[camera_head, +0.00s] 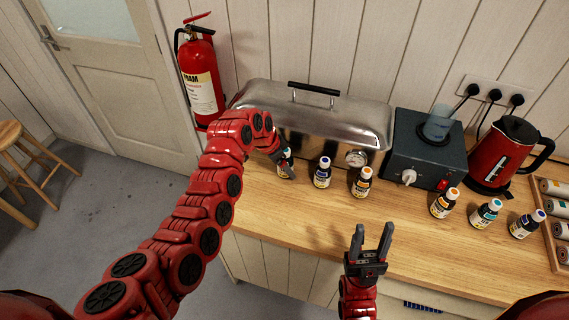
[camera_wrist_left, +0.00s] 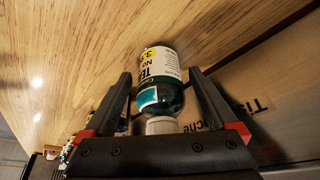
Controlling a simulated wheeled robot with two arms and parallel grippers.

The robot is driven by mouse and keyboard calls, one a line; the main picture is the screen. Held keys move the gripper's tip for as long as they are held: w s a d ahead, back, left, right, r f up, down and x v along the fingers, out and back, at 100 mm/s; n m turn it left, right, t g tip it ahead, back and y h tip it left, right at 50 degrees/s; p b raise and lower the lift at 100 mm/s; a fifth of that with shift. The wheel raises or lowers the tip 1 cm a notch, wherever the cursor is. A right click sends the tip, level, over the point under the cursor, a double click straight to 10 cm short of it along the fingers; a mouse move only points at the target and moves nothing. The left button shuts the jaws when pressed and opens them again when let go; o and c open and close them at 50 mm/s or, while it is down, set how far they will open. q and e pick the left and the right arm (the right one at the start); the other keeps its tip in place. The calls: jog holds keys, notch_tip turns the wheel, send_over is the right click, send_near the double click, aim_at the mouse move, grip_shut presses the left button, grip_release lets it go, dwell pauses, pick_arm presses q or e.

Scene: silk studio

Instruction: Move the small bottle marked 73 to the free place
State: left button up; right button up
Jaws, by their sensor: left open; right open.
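Several small dark bottles stand along the wooden counter (camera_head: 300,206); the number 73 is not legible on any. The leftmost bottle (camera_head: 285,163) has a teal label. My left gripper (camera_head: 279,160) is at this bottle, its open fingers partly hiding it. In the left wrist view a teal-labelled bottle (camera_wrist_left: 160,72) with a white cap shows between the open fingers. To its right stand a blue-labelled bottle (camera_head: 322,174) and an orange one (camera_head: 362,184). Farther right are orange (camera_head: 443,205), teal (camera_head: 485,214) and purple (camera_head: 526,225) bottles. My right gripper (camera_head: 372,230) is open and empty near the front edge.
A steel lidded box (camera_head: 330,115), a dark heater unit (camera_head: 430,155) with a beaker and a red kettle (camera_head: 502,152) stand behind the bottles. A tray of rolls (camera_head: 551,235) is at far right. Bare counter lies between the two orange bottles.

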pick_arm(q)
jog(key=shift+r, duration=0.4)
jog(key=b+v, duration=0.2)
jog(key=v, duration=0.9)
jog(key=shift+a+r, duration=0.2)
jog(key=shift+r, duration=0.05)
jog(key=shift+s+f, duration=0.1)
jog(key=shift+s, duration=0.05)
